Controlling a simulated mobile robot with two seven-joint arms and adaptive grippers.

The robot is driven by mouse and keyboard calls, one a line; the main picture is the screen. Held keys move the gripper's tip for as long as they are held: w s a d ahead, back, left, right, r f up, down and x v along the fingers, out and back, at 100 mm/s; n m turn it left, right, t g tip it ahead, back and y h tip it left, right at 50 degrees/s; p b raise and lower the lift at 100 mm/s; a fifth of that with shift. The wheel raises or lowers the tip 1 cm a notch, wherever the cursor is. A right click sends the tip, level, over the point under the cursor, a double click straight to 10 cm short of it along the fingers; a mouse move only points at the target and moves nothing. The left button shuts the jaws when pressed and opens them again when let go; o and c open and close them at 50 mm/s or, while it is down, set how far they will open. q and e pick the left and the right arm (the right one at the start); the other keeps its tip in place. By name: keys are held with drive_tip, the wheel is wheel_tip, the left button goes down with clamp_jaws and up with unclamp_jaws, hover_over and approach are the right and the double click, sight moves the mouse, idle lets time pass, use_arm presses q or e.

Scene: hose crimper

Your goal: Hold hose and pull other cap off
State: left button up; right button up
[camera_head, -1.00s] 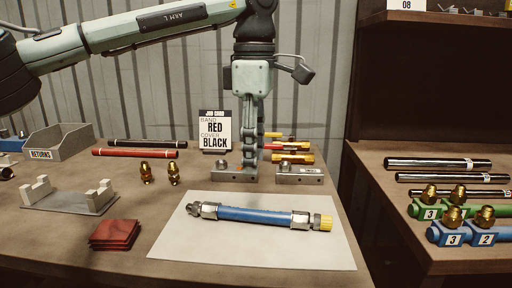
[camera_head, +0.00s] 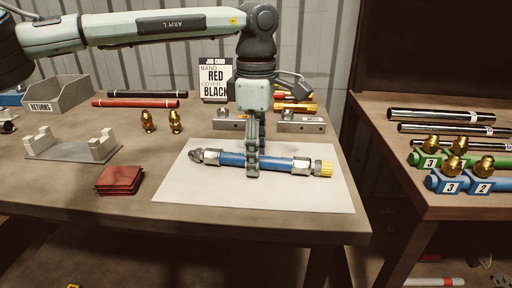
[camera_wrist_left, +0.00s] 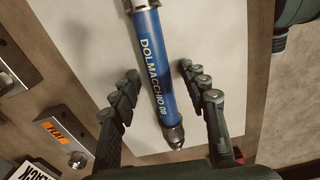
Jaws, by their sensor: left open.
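The blue hose (camera_head: 232,160) lies across the white sheet (camera_head: 200,192). It has metal fittings at both ends, and a yellow cap (camera_head: 323,169) sits on its right end. The left end (camera_head: 196,156) shows a bare metal fitting without a yellow cap. My left gripper (camera_head: 252,170) points down at the middle of the hose. In the left wrist view its open fingers (camera_wrist_left: 160,84) stand on either side of the hose (camera_wrist_left: 158,72), with gaps between them and the blue surface. The yellow cap is outside the wrist view. My right gripper is not in view.
A metal block labelled FLAT (camera_wrist_left: 58,130) lies beside the sheet. A job card (camera_head: 216,80) stands behind. A grey cradle (camera_head: 72,150), red cloths (camera_head: 119,179) and two brass fittings (camera_head: 148,121) are at the left. The sheet around the hose is clear.

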use_arm(q)
drive_tip(key=shift+c, duration=0.3)
clamp_jaws()
idle(0.3)
idle(0.6)
